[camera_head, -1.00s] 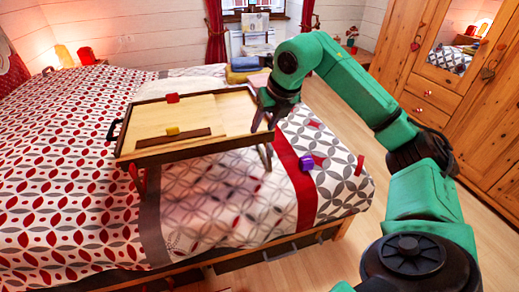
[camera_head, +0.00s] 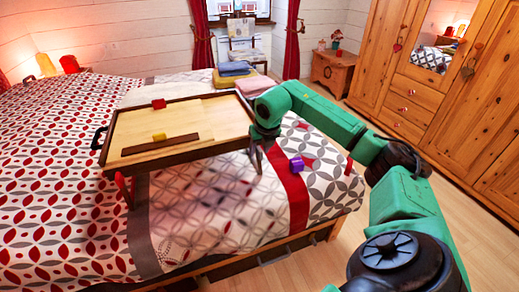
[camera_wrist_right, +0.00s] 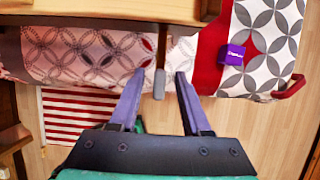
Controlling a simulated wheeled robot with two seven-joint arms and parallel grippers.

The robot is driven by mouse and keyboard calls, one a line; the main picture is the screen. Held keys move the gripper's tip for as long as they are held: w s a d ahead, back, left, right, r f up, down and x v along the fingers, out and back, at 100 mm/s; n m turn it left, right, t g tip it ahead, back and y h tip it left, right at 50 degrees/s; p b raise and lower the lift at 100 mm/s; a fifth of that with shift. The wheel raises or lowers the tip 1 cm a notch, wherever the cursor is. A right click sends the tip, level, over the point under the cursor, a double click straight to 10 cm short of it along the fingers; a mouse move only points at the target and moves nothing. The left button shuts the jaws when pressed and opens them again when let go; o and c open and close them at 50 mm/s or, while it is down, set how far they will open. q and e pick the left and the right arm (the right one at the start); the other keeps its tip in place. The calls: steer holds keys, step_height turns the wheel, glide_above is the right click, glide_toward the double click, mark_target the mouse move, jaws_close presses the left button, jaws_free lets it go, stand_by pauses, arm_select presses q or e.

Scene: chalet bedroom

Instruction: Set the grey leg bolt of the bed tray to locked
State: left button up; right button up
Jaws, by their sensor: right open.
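The wooden bed tray (camera_head: 185,110) stands on the bed on fold-out legs. In the right wrist view its edge (camera_wrist_right: 110,8) runs across the top. The grey leg bolt (camera_wrist_right: 159,84) is a small upright grey piece below the tray edge in that view. My right gripper (camera_wrist_right: 159,76) is open, with the bolt between its fingertips and a gap on each side. In the head view my right gripper (camera_head: 259,142) is at the tray's right end, and the bolt cannot be made out there. My left gripper is not in view.
A red block (camera_head: 159,103) and a yellow block (camera_head: 159,136) are on the tray. A purple cube (camera_head: 297,164) lies on the bed (camera_head: 215,205) right of the tray. A wooden wardrobe (camera_head: 440,85) stands at the right. Bare floor (camera_head: 400,155) lies between.

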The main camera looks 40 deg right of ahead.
jaws_close()
stand_by(1.4)
